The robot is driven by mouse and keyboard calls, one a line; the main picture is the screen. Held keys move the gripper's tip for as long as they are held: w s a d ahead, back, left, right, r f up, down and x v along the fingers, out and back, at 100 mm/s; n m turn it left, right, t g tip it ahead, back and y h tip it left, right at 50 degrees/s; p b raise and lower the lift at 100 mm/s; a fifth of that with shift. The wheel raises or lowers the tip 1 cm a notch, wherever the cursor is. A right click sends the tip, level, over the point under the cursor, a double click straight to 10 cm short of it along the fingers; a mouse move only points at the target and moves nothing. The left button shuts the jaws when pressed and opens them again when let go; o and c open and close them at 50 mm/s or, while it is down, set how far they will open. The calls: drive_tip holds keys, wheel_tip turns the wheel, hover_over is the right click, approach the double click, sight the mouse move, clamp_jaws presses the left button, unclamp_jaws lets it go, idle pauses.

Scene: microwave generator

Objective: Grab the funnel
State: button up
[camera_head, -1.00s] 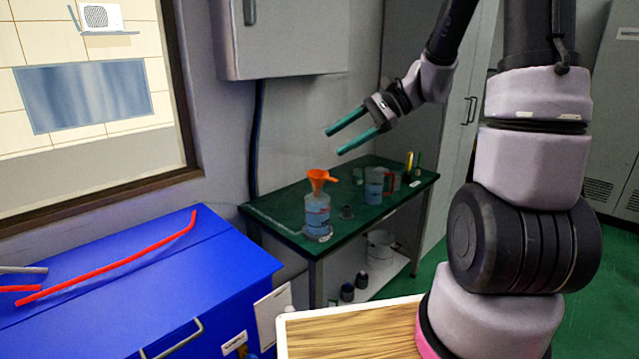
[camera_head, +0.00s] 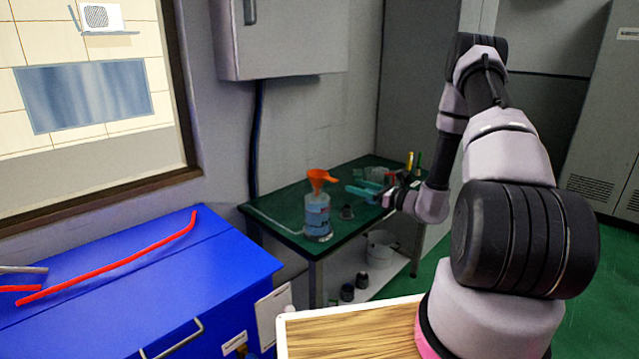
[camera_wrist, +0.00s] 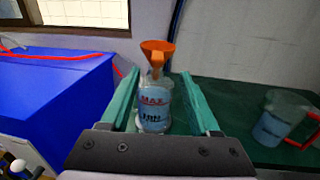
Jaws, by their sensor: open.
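The orange funnel (camera_head: 320,178) sits upright in the mouth of a clear bottle with a blue and red label (camera_head: 317,217), near the front left of the green table. My gripper (camera_head: 357,190) is open and empty, with green fingers, to the right of the bottle and a little lower than the funnel. In the wrist view the bottle (camera_wrist: 153,108) shows between the fingers (camera_wrist: 158,82), beyond their tips or near them; I cannot tell the exact gap.
A measuring jug with a red handle (camera_wrist: 278,118) stands to the right on the green table (camera_head: 275,212). A blue chest (camera_head: 120,285) with red bars is at the left. A wooden-topped surface (camera_head: 350,332) is in front.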

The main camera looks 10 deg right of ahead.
sight(335, 180)
drive_tip(key=shift+x, duration=4.55)
drive_tip(key=shift+s+a+f, duration=0.1)
drive_tip(key=shift+s+a, duration=0.05)
drive_tip(key=shift+s, duration=0.05)
clamp_jaws()
